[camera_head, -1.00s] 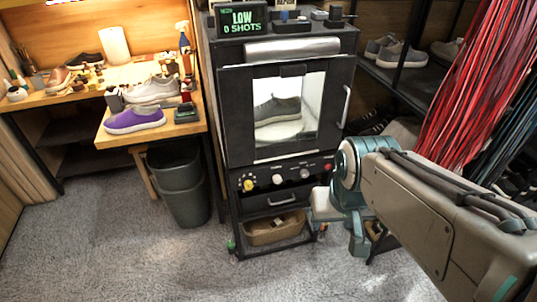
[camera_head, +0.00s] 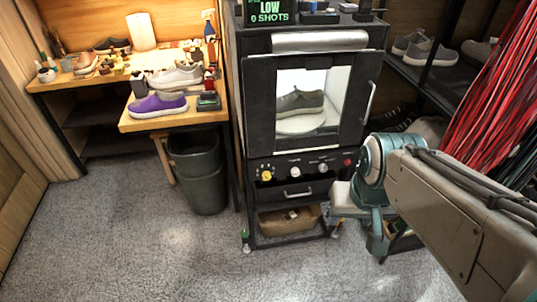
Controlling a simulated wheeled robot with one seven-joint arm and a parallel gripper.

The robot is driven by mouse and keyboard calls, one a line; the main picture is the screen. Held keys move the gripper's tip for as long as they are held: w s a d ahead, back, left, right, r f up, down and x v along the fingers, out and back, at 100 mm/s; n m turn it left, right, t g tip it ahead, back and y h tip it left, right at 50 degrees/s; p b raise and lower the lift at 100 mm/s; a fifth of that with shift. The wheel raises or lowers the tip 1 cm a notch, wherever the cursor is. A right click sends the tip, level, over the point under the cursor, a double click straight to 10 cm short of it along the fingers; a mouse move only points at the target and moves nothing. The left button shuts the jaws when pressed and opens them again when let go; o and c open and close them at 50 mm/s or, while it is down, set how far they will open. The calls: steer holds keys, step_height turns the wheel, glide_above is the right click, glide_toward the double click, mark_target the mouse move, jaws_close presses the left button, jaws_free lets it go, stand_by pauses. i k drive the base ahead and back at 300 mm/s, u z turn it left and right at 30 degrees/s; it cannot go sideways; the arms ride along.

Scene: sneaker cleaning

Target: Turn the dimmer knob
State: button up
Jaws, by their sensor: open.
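The tall black cabinet (camera_head: 258,110) has a control strip low on its front. On the strip are a yellow knob (camera_head: 266,175) at the left, a first white knob (camera_head: 295,172), a second white knob (camera_head: 322,168) and a red button (camera_head: 347,162) at the right. Their labels are too small to read, so I cannot tell which is the dimmer. My gripper (camera_head: 335,206), at the end of my arm from the right, is in front of the cabinet's lower right corner, below and right of the knobs. It is open and apart from them; its fingertips are hard to make out.
A grey sneaker (camera_head: 299,102) shows behind the cabinet's window. A drawer handle (camera_head: 298,194) and a basket (camera_head: 288,221) are below the knobs. A bin (camera_head: 197,172) stands left, by the workbench (camera_head: 130,123). Red laces (camera_head: 470,100) hang right. The front floor is clear.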

mark_target(266, 176)
steer(key=z, duration=2.35)
steer(key=k, duration=0.9)
steer(key=u, duration=1.6)
